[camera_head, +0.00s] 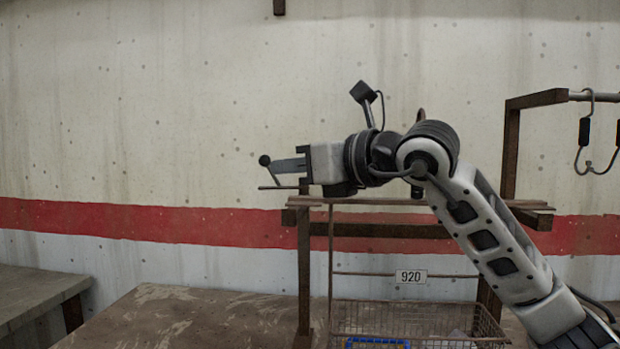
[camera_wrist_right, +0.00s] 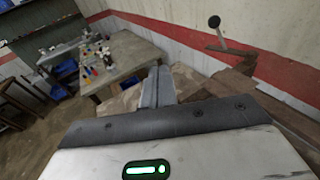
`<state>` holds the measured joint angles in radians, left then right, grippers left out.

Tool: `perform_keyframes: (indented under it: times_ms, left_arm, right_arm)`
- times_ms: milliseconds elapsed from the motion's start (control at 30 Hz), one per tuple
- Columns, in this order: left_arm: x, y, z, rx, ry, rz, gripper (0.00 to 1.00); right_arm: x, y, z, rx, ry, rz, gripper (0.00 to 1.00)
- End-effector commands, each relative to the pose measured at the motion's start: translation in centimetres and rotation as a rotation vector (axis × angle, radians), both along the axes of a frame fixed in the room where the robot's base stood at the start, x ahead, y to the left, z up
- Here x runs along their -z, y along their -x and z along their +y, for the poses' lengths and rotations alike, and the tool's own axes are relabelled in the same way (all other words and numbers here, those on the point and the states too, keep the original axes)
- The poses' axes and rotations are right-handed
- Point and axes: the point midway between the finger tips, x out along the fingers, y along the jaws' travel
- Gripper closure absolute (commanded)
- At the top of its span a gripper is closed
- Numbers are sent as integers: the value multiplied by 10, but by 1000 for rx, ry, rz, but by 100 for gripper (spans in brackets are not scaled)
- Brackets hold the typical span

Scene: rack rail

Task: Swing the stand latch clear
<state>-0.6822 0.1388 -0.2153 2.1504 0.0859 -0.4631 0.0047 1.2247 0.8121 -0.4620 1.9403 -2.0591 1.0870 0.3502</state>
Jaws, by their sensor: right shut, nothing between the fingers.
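The stand latch shows as a dark ball knob (camera_head: 265,160) on a thin rod, at the left end of the brown stand (camera_head: 304,260). In the right wrist view the knob (camera_wrist_right: 214,21) stands up to the right of the fingers, its rod rising from a flat brown piece. My right gripper (camera_head: 288,166) is shut and empty, pointing left, with its fingertips close to the knob in the head view. In the right wrist view the shut fingers (camera_wrist_right: 157,88) appear apart from the knob; contact cannot be told from the head view. My left gripper is out of view.
A raised rail (camera_head: 600,97) with hanging hooks (camera_head: 586,130) is at the right. The wrist view shows a table (camera_wrist_right: 125,62) with small items. The wall is behind.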

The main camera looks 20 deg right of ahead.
Motion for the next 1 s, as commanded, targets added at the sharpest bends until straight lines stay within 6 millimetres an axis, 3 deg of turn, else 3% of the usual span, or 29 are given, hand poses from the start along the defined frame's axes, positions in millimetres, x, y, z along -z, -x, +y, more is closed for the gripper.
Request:
perform_keyframes:
  times_ms: [200, 400, 1000]
  left_arm:
    - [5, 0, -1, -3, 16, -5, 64]
    - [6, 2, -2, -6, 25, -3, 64]
    - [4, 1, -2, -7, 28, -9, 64]
  right_arm:
    - [-5, 48, 3, 0, 2, -5, 100]
    - [-9, 72, 5, 0, -1, -1, 100]
    - [-10, 77, 5, 0, -1, 1, 100]
